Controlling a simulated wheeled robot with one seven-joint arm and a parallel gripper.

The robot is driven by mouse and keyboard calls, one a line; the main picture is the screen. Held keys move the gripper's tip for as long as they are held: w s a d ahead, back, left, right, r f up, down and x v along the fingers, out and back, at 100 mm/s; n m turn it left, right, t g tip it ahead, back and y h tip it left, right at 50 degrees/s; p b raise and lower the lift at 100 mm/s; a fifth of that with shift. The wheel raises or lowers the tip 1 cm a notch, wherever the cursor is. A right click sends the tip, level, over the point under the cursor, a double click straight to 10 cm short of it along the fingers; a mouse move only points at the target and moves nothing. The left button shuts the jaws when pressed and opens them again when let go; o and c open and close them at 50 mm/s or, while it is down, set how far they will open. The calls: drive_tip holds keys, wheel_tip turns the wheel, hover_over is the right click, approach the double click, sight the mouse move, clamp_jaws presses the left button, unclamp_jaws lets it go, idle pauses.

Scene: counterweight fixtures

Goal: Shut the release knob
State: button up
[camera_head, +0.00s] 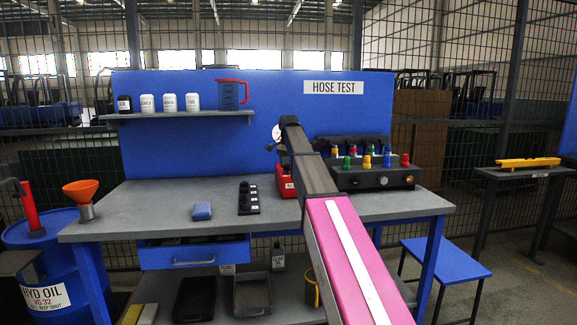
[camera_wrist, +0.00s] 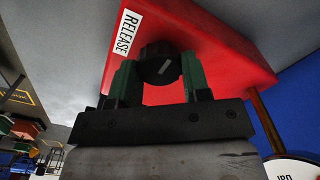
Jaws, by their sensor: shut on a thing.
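The release knob (camera_wrist: 160,66) is a small round black knob with a light mark on its face. It sits on a red box (camera_wrist: 205,35) with a white RELEASE label, seen in the wrist view. My gripper (camera_wrist: 160,80) has its two green fingers on either side of the knob and is shut on it. In the head view the red box (camera_head: 284,184) stands on the grey bench, partly hidden behind my arm. The knob and my gripper's fingers are hidden by my arm in the head view.
A black unit with coloured fittings (camera_head: 375,172) stands right of the red box. A round gauge (camera_wrist: 292,168) is close by at lower right in the wrist view.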

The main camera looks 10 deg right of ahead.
drive_tip(key=o, duration=0.9)
drive_tip(key=shift+r, duration=0.1)
wheel_tip(320, 180, up, 11)
drive_tip(key=shift+f, duration=0.15)
